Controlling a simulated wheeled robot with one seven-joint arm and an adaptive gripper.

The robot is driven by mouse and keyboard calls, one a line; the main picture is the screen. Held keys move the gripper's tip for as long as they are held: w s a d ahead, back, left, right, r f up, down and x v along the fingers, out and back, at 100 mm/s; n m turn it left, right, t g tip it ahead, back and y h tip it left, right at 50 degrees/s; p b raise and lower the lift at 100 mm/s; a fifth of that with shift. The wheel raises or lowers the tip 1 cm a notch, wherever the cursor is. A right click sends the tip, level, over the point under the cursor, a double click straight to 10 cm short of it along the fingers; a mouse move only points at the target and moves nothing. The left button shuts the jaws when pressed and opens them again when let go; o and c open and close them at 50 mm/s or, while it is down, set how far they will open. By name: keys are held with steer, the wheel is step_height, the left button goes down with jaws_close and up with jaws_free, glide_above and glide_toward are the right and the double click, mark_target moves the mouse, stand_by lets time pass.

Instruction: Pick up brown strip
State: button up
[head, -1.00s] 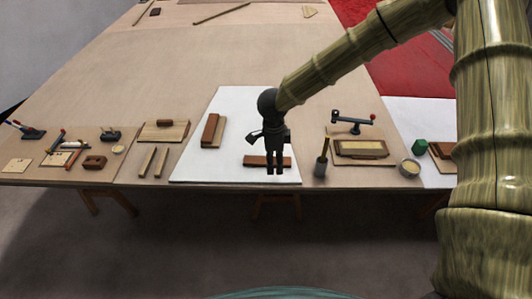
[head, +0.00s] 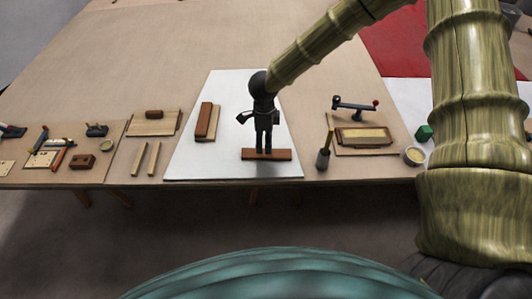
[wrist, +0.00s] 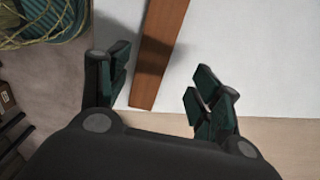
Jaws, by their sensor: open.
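The brown strip (head: 280,155) lies flat on the white sheet (head: 228,110), near the table's front edge. My gripper (head: 263,153) is over the strip in the head view and hides part of its middle. In the wrist view the brown strip (wrist: 158,55) runs away between the two open fingers of my gripper (wrist: 160,98), nearer the left finger. A dark shadow falls across the strip there. The fingers do not close on it; how far they are above it I cannot tell.
A brown block on a pale board (head: 206,122) lies left on the sheet. Two thin wooden strips (head: 146,159) lie farther left. A dark cup with a stick (head: 323,158) and a framed tray (head: 363,138) stand to the right. The sheet around the brown strip is mostly clear.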

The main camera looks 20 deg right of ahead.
steer(key=shift+s+d+f+p, duration=0.15)
steer(key=shift+s+f+p, duration=0.2)
steer(key=shift+f, duration=0.1)
steer(key=shift+s+d+f+p, duration=0.15)
steer(key=shift+f+p, duration=0.15)
steer(key=shift+f, duration=0.75)
steer(key=shift+s+f+p, duration=0.1)
steer(key=shift+f+p, duration=0.2)
steer(key=shift+f, duration=0.75)
steer(key=shift+c, duration=0.3)
steer(key=c, duration=1.1)
